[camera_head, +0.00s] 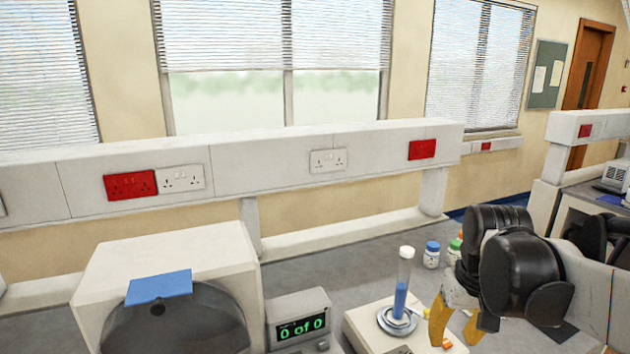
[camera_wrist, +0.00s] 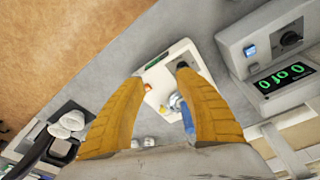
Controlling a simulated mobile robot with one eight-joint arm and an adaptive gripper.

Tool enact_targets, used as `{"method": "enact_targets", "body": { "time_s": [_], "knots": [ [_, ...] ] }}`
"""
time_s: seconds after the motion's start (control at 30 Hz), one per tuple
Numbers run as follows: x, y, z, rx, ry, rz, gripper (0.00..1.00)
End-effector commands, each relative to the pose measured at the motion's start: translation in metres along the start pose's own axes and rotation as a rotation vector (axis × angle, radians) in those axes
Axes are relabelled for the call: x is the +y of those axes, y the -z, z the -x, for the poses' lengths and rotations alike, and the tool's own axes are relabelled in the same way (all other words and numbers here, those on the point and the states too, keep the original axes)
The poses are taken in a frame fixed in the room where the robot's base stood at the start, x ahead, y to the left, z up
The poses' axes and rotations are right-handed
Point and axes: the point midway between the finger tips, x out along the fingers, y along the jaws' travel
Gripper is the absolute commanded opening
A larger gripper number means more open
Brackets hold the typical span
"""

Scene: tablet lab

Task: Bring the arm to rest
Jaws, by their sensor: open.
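My gripper (camera_head: 455,322) has yellow fingers and hangs at the right of the head view, beside a clear tube with blue contents (camera_head: 401,285). In the wrist view my gripper (camera_wrist: 158,75) shows its two fingers spread apart with nothing held between them. The tube stands upright on a round metal plate (camera_head: 397,322) of a white device (camera_head: 362,327). In the wrist view the white device (camera_wrist: 160,72) lies below and between the fingers, and one finger partly hides it.
A large white machine with a blue tab (camera_head: 170,258) is further left. Capped bottles (camera_head: 432,255) stand behind my gripper. A white service rail (camera_head: 265,178) runs along the bench's back.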

Motion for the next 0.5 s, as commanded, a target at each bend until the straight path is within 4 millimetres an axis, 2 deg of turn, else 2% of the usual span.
{"method": "enact_targets", "body": {
  "time_s": [0.17,0.3,0.5],
  "knots": [
    [-0.020,-0.034,-0.006,0.118,-0.001,0.014,0.40],
    [-0.039,-0.069,-0.019,0.251,0.007,0.025,0.40],
    [-0.056,-0.102,-0.038,0.395,0.027,0.034,0.40]
  ]
}}
